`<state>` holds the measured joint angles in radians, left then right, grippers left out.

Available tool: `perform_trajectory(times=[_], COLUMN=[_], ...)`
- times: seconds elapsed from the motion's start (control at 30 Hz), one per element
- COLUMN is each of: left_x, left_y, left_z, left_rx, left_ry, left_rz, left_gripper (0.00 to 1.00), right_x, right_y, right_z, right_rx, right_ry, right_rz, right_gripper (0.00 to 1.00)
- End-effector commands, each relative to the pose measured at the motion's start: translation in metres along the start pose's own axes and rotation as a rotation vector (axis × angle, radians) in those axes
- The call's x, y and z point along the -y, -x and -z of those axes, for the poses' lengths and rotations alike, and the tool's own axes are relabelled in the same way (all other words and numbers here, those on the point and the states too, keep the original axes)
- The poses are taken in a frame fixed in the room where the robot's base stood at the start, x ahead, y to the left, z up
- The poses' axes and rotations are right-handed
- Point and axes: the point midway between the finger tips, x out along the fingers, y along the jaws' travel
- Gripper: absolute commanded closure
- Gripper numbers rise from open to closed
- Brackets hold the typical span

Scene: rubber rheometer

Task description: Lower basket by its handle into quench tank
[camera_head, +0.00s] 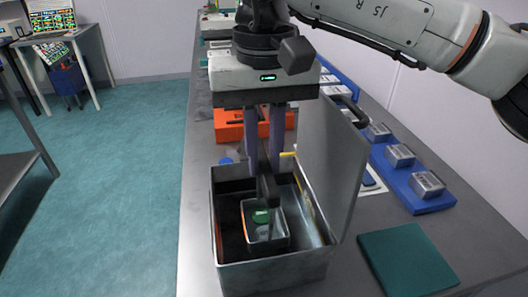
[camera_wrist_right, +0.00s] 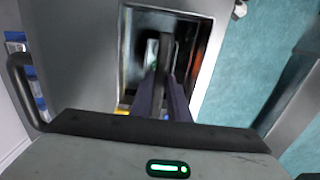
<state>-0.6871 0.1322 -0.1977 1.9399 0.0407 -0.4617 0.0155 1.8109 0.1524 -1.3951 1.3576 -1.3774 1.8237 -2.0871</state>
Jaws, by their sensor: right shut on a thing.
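The quench tank (camera_head: 270,274) is an open grey metal box on the bench, with its lid (camera_head: 333,165) raised on the right side. The small metal basket (camera_head: 272,238) is inside the tank's opening, with a green round piece (camera_head: 261,216) in it. My right gripper (camera_head: 264,172) points down over the tank, shut on the basket's dark handle (camera_head: 267,190). In the right wrist view the gripper fingers (camera_wrist_right: 165,98) reach into the tank opening, and the basket is partly hidden behind them. I cannot tell whether the basket touches the tank floor. My left gripper is not in view.
A dark green mat (camera_head: 408,260) lies on the bench at the front right. A blue rack (camera_head: 418,195) with metal blocks stands along the right. An orange box (camera_head: 229,126) is behind the tank.

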Motion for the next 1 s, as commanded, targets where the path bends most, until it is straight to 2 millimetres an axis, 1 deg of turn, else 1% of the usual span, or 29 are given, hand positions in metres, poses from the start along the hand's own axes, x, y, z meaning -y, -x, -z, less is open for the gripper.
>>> perform_trajectory(times=[0.77,0.8,0.87,0.9,0.93,1.0], left_x=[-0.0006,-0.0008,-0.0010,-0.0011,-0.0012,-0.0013], left_y=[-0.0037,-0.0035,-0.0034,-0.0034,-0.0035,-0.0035], left_z=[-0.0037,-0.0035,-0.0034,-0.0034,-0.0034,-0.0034], left_rx=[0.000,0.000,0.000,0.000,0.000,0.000], left_ry=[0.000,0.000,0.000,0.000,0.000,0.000], left_rz=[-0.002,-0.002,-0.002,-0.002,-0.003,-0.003], left_gripper=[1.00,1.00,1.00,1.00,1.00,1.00], right_x=[0.0000,0.0000,0.0000,0.0000,0.0000,0.0000], right_y=[-0.0088,-0.0086,-0.0085,-0.0085,-0.0086,-0.0087], right_z=[0.0001,0.0001,0.0001,0.0001,0.0001,0.0001], right_rx=[-0.001,-0.002,-0.001,-0.001,-0.001,-0.001], right_ry=[0.000,0.000,0.000,0.000,0.000,0.000], right_rz=[0.001,0.001,0.001,0.001,0.001,0.001], right_gripper=[1.00,0.81,0.71,0.64,0.63,0.63])
